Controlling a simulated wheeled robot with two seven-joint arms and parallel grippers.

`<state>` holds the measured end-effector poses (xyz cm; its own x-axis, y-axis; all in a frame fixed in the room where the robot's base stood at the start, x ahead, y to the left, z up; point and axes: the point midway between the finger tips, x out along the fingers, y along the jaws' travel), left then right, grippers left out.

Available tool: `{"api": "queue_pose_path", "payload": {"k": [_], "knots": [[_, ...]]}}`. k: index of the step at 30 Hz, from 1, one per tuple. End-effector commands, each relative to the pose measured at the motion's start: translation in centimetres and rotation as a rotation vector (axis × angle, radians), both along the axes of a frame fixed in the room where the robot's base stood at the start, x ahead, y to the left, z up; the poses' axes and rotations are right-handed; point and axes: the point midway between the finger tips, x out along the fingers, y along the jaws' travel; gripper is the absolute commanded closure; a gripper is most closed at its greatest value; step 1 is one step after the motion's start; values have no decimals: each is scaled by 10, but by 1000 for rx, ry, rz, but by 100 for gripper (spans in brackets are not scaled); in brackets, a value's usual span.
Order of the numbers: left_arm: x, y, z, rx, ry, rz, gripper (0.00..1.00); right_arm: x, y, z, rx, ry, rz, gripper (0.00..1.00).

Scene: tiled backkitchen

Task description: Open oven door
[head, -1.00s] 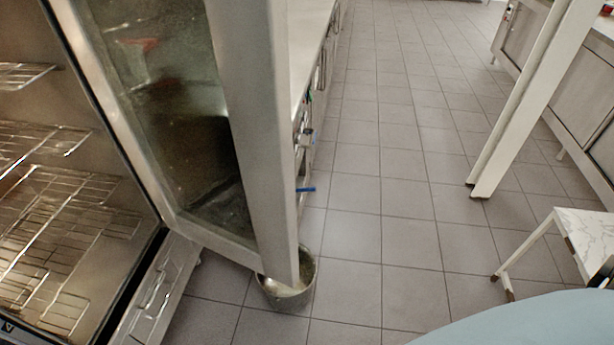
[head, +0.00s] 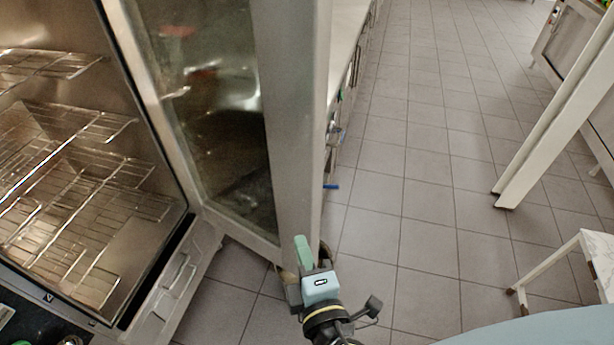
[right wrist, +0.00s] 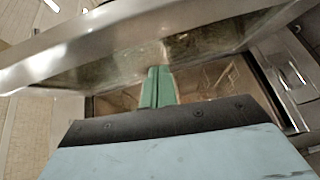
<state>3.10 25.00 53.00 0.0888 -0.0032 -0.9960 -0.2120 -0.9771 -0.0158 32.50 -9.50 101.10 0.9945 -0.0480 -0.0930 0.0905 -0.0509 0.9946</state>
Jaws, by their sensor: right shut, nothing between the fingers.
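The oven door (head: 291,120) stands wide open, swung out to the right of the oven, with its glass pane (head: 205,110) facing the cavity. The oven cavity (head: 150,205) shows wire racks (head: 75,150) inside. My right gripper (head: 303,250) is at the lower part of the door's free edge, its green fingers shut and empty. In the right wrist view the shut fingers (right wrist: 157,87) point at the door (right wrist: 100,45), close below its edge; I cannot tell whether they touch. My left gripper is not in view.
A counter row (head: 352,50) runs back behind the door. A white-legged table (head: 560,265) stands at the right. The tiled floor (head: 420,180) between is clear.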

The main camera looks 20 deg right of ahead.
Motion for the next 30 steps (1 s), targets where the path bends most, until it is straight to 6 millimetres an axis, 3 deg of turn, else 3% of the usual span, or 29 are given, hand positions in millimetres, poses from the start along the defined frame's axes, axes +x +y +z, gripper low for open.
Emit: {"api": "queue_pose_path", "payload": {"k": [1,3,6,11,22,30], "knots": [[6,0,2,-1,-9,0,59,-1,-3,20,-18,-36,-14,100],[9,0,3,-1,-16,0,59,-1,-7,36,-40,-70,-28,100],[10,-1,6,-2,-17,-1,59,3,-10,46,-53,-91,-38,100],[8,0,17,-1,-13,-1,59,25,-11,50,-54,-94,-38,100],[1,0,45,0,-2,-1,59,102,-18,49,-53,-92,-37,100],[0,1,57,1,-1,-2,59,121,-45,46,-54,-90,-36,100]]}}
